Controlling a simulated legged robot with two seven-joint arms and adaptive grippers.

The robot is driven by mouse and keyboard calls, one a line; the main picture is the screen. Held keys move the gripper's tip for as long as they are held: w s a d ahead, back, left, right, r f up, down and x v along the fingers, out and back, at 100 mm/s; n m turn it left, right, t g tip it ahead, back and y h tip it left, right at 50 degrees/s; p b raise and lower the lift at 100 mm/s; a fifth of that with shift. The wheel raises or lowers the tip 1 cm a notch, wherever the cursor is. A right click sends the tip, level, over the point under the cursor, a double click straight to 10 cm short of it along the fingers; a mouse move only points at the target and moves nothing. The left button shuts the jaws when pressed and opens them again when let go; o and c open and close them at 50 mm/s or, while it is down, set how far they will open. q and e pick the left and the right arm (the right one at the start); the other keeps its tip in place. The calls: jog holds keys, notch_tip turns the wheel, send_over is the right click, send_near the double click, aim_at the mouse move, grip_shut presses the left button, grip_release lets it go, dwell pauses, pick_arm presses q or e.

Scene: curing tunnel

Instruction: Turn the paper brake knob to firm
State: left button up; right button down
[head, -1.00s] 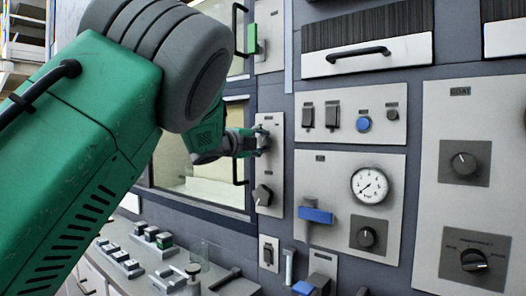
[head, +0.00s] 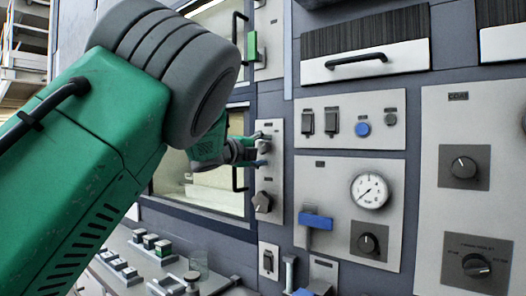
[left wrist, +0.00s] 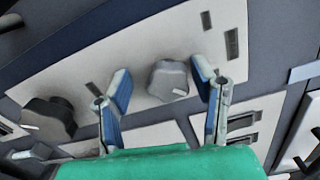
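A narrow light panel (head: 270,180) carries two knobs one above the other. The upper grey knob (left wrist: 170,82) has a white pointer mark and shows between my left fingers in the left wrist view. The lower dark knob (head: 263,201) also shows in the left wrist view (left wrist: 47,118). The labels are too small to read, so I cannot tell which is the paper brake knob. My left gripper (head: 256,149) is at the upper knob. Its blue-padded fingers (left wrist: 162,85) are open on both sides of that knob, with gaps visible. My right gripper is out of view.
A window with a black handle (head: 239,165) is left of the panel. Right of it are switches with a blue button (head: 362,129), a gauge (head: 370,191), a blue lever (head: 316,221) and more knobs (head: 463,167). A console (head: 150,250) lies below.

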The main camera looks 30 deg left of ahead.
pick_arm(q)
jog(key=shift+r, duration=0.15)
jog(key=shift+s, duration=0.25)
jog(key=s, duration=1.1)
jog(key=shift+s+a, duration=0.15)
jog(key=shift+a, duration=0.3)
